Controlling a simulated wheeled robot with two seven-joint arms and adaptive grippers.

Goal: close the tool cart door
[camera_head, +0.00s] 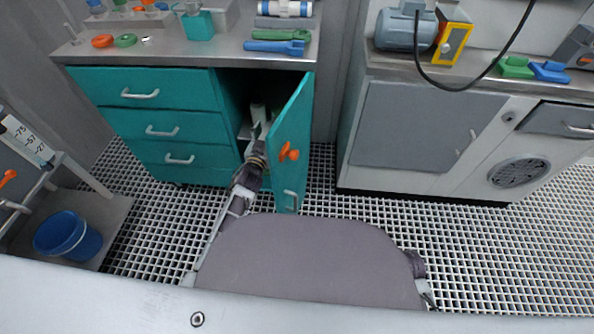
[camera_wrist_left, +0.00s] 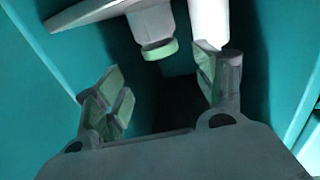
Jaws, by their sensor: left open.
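The teal tool cart (camera_head: 160,118) stands at the left with its drawers shut. Its door (camera_head: 291,150) stands wide open, swung out toward me on the right side of the dark compartment. My left arm reaches up to the opening, left of the door. My left gripper (camera_head: 257,128) is at the compartment mouth, its fingers partly lost in shadow. In the left wrist view the gripper (camera_wrist_left: 160,92) is open, with its fingers apart and nothing between the tips. Teal surfaces flank it. My right gripper is not seen.
Inside the compartment a pale object with a green end (camera_wrist_left: 158,48) and a white post (camera_wrist_left: 208,20) are close beyond the fingers. Green and blue tools (camera_head: 275,46) lie on the cart top. A blue bucket (camera_head: 68,236) stands at lower left. A grey cabinet (camera_head: 420,128) is at right, past a floor gap.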

